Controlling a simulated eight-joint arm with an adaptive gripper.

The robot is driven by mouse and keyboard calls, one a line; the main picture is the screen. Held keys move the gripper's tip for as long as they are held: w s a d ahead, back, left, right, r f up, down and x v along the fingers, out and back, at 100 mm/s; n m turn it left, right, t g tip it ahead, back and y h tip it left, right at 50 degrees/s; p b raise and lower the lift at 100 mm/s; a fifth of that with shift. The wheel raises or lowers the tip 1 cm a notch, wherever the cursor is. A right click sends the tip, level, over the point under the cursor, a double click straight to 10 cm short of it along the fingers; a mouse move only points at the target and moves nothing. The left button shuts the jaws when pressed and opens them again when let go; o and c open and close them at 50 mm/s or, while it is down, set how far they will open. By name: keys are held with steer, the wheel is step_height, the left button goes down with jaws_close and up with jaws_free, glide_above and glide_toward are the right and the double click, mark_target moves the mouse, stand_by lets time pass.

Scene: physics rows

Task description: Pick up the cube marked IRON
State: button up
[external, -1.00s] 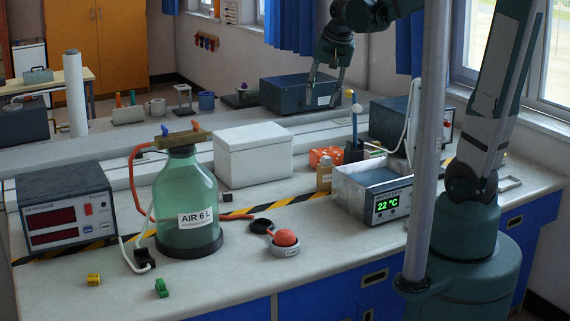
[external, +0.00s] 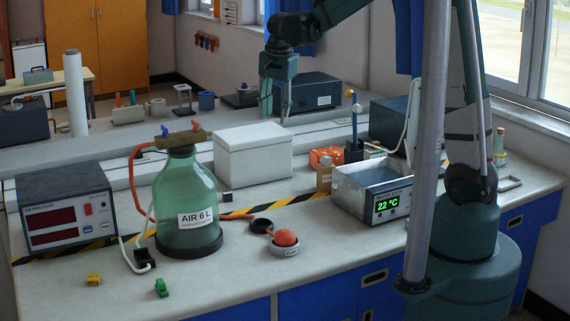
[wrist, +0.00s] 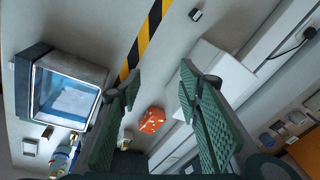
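A small dark cube with a pale face (external: 227,197) sits on the bench between the green bottle and the white box. It also shows in the wrist view as a small dark cube (wrist: 195,14) near the top edge. Its marking is too small to read, so I cannot confirm that it says IRON. My gripper (external: 276,113) hangs pointing down behind the white box, well above and away from the cube. In the wrist view my gripper (wrist: 160,78) has its two green-padded fingers wide apart with nothing between them.
The green bottle (external: 185,215) with hoses stands left of the cube, and the white box (external: 253,155) stands behind it. A water bath (external: 372,190), an orange ball in a dish (external: 285,240) and a meter box (external: 65,210) are around. The front bench is mostly clear.

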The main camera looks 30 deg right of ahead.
steer(key=w+a+f+m+g, duration=0.1)
steer(key=w+a+f+m, duration=0.3)
steer(key=w+a+f, duration=0.5)
steer(key=m+g+h, duration=0.1)
steer(key=m+g, duration=0.1)
steer(key=m, duration=0.1)
glide_above(227, 193)
steer(key=a, duration=0.1)
step_height(227, 193, down, 13)
steer(key=shift+w+f, duration=0.1)
steer(key=shift+w, duration=0.05)
steer(key=shift+a+f, duration=0.1)
steer(key=shift+f, duration=0.1)
steer(key=shift+d+f, duration=0.2)
steer(key=shift+f, duration=1.05)
steer(key=shift+f, duration=0.1)
steer(key=shift+d+f, duration=0.2)
steer(key=shift+f, duration=1.05)
steer(key=shift+d+f, duration=0.2)
steer(key=shift+f, duration=1.05)
